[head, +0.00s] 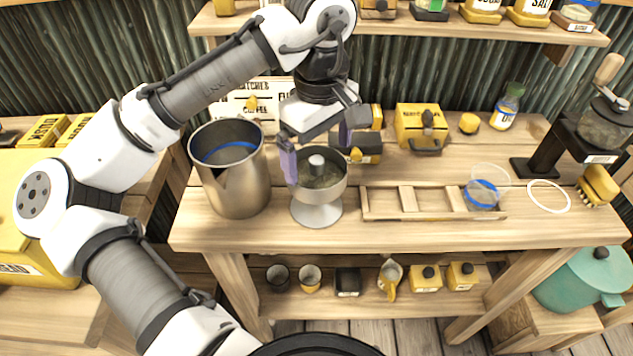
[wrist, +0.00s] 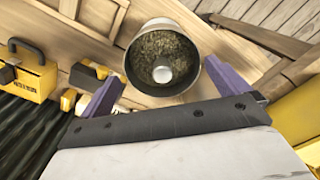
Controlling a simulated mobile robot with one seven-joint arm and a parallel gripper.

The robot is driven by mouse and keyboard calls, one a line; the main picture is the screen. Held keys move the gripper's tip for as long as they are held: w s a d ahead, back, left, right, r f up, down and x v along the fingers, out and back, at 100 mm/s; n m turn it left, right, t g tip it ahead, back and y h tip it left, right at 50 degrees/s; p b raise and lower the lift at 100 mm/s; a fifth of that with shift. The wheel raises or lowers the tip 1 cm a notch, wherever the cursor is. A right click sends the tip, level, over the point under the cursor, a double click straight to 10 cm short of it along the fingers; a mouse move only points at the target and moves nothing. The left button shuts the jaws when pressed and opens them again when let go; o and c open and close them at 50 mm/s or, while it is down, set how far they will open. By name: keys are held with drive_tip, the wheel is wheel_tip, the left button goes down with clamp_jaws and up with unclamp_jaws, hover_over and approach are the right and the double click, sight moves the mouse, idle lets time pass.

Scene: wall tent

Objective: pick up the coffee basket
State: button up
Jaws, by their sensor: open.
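The coffee basket (head: 320,204) is a grey metal bowl on a flared foot with a short central post. It stands upright on the wooden table, and dark grounds show inside it. My gripper (head: 318,158) is open above it, with one purple finger at the basket's left rim and the other behind its right side. In the wrist view the basket (wrist: 163,88) lies ahead of and between the two spread fingers (wrist: 168,95). I cannot tell whether either finger touches it.
A tall metal pitcher (head: 238,190) stands close at the left. A wooden rack (head: 408,202) lies just right of the basket. A yellow box (head: 421,126) and a black-and-yellow item (head: 365,150) are behind. A grinder (head: 600,130) stands at the far right.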

sight(316, 177)
drive_tip(key=shift+w+a+f+p, duration=0.15)
drive_tip(key=shift+f+p, duration=0.15)
drive_tip(key=shift+f, duration=1.35)
drive_tip(key=shift+s+a+f+p, duration=0.1)
drive_tip(key=shift+f+p, duration=0.15)
drive_tip(key=shift+f, duration=1.35)
drive_tip(key=c, duration=0.7)
